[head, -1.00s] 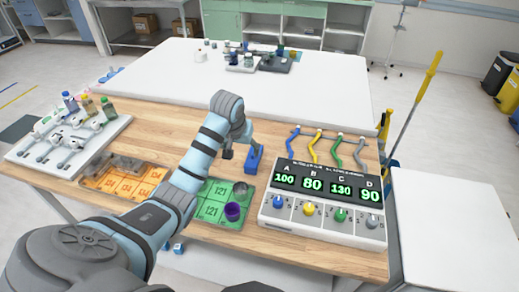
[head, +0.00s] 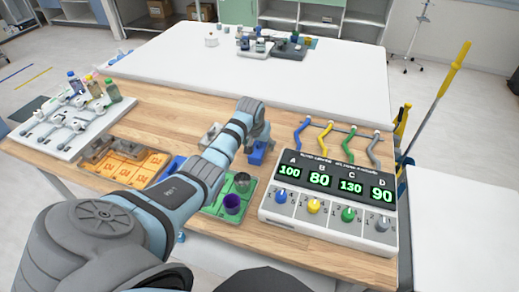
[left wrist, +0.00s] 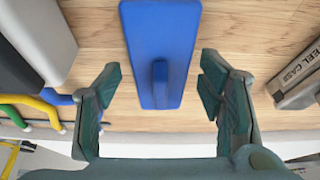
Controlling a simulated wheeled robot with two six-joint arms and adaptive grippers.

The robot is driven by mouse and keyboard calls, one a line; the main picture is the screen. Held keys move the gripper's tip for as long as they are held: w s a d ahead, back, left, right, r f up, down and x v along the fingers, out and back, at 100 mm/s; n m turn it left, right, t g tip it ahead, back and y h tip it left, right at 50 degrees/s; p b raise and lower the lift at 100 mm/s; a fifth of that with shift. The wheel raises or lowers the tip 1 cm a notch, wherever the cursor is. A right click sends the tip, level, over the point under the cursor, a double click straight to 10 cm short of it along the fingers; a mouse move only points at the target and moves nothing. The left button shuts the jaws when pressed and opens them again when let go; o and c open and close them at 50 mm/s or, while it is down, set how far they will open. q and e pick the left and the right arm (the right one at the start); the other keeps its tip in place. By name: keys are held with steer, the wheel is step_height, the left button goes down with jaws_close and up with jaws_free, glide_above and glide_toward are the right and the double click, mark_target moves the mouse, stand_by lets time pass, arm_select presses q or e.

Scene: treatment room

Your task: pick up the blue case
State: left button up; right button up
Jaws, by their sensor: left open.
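The blue case (head: 257,155) lies on the wooden table, left of the grey device with number displays. In the head view my left gripper (head: 258,138) is above it and hides part of it. In the left wrist view the blue case (left wrist: 160,30) is a long flat block with a raised grip bar. Its near end shows between the two spread fingers of the left gripper (left wrist: 160,85), with a gap on both sides. The left gripper is open and empty. My right gripper is not in view.
A device with displays (head: 335,177) stands to the right. A grey steel case (left wrist: 300,80) lies right of the blue case in the wrist view.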

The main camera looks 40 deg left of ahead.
arm_select(q)
steer(key=shift+s, duration=0.1)
steer(key=shift+c, duration=0.8)
steer(key=c, duration=1.1)
steer(key=shift+o, duration=0.2)
